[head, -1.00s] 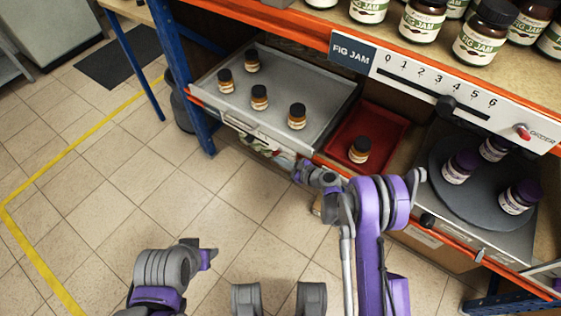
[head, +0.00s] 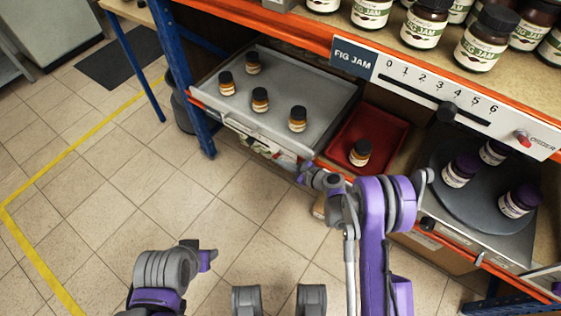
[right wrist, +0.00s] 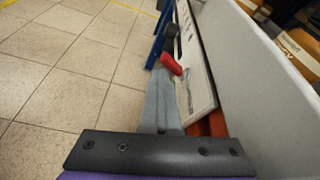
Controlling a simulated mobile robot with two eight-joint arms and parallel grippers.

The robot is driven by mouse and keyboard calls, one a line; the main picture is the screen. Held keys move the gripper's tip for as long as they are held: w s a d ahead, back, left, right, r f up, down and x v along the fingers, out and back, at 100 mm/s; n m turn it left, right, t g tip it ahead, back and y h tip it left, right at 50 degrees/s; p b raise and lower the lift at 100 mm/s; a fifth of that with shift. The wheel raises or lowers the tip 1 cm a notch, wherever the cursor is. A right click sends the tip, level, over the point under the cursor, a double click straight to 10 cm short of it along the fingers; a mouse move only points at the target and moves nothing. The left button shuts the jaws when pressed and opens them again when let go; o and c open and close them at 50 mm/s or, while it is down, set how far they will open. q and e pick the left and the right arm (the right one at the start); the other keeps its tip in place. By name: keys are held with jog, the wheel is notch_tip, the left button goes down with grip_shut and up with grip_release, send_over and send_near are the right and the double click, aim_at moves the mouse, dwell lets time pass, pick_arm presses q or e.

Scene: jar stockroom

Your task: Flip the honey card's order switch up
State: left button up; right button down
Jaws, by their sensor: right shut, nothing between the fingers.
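In the right wrist view, a red order switch (right wrist: 171,64) stands out from a white card (right wrist: 197,80) seen nearly edge-on. The card's name is not readable there, so I cannot tell whether it is the honey card. My right gripper (right wrist: 163,72) is shut and empty, its fingertips close beside the red switch; contact is unclear. In the head view my right gripper (head: 304,173) is by the front of the lower shelf, and the card there is hidden. My left gripper (head: 209,258) is low over the floor; its jaws are not clear.
A fig jam card (head: 458,100) with a slider and red switch (head: 522,138) is on the upper shelf edge. Below are a grey tray (head: 285,75) with several amber jars, a red tray (head: 385,128) with one jar, and a dark turntable (head: 470,200) with purple-lidded jars. Floor at left is clear.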

jog(key=v, duration=0.9)
jog(key=shift+d+p, duration=0.35)
jog(key=shift+p, duration=0.1)
jog(key=shift+s+r, duration=0.15)
jog(key=shift+r, duration=0.05)
